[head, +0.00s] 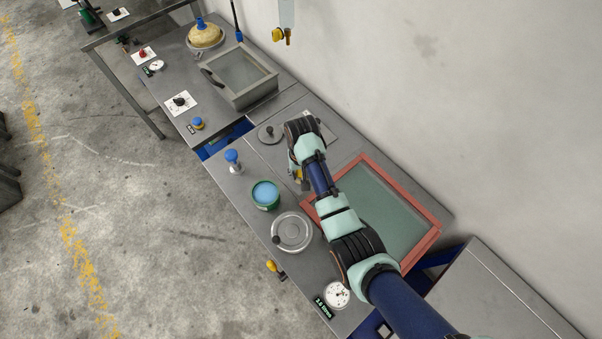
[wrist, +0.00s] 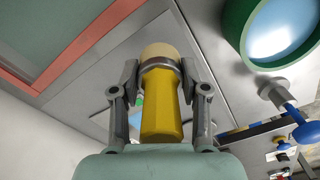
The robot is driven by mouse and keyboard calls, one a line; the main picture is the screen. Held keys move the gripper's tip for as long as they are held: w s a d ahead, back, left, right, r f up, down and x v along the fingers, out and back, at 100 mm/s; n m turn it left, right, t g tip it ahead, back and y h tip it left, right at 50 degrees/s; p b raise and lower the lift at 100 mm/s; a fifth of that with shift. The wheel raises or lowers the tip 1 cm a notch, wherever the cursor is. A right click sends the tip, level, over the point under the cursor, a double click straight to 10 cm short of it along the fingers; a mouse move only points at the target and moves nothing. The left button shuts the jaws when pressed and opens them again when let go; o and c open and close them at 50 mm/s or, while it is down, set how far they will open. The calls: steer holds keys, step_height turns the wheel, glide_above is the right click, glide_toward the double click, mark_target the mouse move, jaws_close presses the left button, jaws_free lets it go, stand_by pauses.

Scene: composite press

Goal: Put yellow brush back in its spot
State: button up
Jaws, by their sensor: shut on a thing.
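The yellow brush (wrist: 161,110) shows large in the wrist view, with a yellow handle, a metal band and a pale cream end. My gripper (wrist: 160,78) is shut on it, one finger on each side near the band. In the head view my gripper (head: 297,171) is over the grey bench, between the green can and the red-framed panel. Only a small yellow bit of the brush shows there, and my arm hides much around it. I cannot tell which place is the brush's spot.
A green can (head: 265,194) of blue content stands left of my gripper, with a blue-topped item (head: 233,160) beyond it. A red-framed panel (head: 432,239) lies right. A round clear lid (head: 291,232) and a gauge (head: 337,294) are nearer. A grey disc with a knob (head: 271,133) lies farther back.

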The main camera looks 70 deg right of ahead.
mark_target(301, 178)
step_height(301, 178, down, 4)
steer(key=shift+f+b, duration=0.1)
steer(key=shift+b, duration=0.5)
steer(key=shift+f, duration=0.15)
steer(key=o, duration=1.2)
step_height(301, 178, up, 12)
steer(key=p, duration=0.3)
steer(key=shift+r, duration=0.2)
